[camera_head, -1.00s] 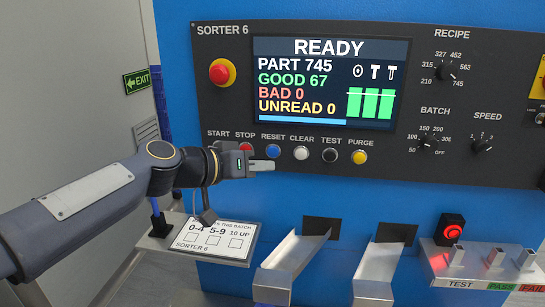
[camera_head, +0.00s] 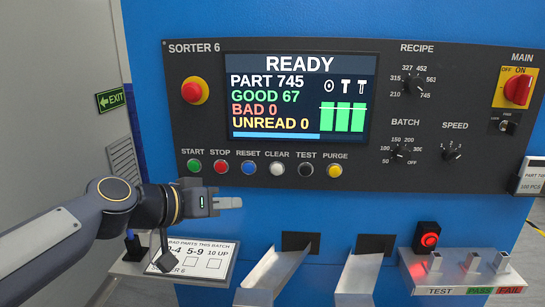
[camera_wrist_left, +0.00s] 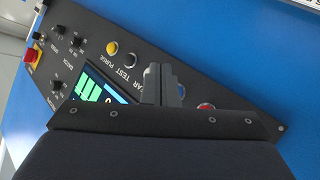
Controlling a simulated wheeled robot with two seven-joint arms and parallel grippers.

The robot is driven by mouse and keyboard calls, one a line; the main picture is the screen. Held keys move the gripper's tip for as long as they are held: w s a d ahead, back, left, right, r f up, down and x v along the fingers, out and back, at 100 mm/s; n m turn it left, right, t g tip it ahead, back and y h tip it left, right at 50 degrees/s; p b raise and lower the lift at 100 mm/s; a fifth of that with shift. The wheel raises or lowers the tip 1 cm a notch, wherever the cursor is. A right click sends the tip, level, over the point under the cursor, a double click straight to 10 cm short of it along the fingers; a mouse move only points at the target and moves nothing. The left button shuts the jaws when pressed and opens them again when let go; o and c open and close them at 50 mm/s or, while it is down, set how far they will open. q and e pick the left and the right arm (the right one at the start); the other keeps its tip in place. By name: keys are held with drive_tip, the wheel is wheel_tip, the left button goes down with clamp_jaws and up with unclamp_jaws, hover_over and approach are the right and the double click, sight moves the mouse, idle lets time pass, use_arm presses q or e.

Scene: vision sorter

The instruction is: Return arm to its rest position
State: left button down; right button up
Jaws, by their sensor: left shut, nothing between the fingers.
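My left gripper (camera_head: 228,203) is shut and empty in the head view. It is in front of the blue machine, below the STOP button (camera_head: 221,167) and RESET button (camera_head: 249,168), and above the white card (camera_head: 190,262). In the left wrist view the shut fingers (camera_wrist_left: 163,84) stand together in front of the dark control panel (camera_wrist_left: 85,25). The fingers hide part of the button row there. My right gripper is in neither view.
The SORTER 6 panel (camera_head: 395,186) carries a lit READY screen (camera_head: 299,98), a red emergency knob (camera_head: 192,91) and several dials. Two metal chutes (camera_head: 272,277) (camera_head: 357,275) stick out below.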

use_arm(q)
drive_tip(key=s+a+f+n+g+y, duration=0.2)
drive_tip(key=s+a+f, duration=0.2)
drive_tip(key=s+f, duration=0.6)
drive_tip(key=s+a+f+n+g+y, duration=0.2)
drive_tip(key=s+a+f+y, duration=0.1)
drive_tip(key=s+f, duration=0.8)
drive_tip(key=s, duration=0.3)
drive_tip(key=shift+s+a+f+n+y, duration=0.2)
drive_tip(key=shift+s+a+n+y, duration=0.1)
drive_tip(key=shift+s+a, duration=0.1)
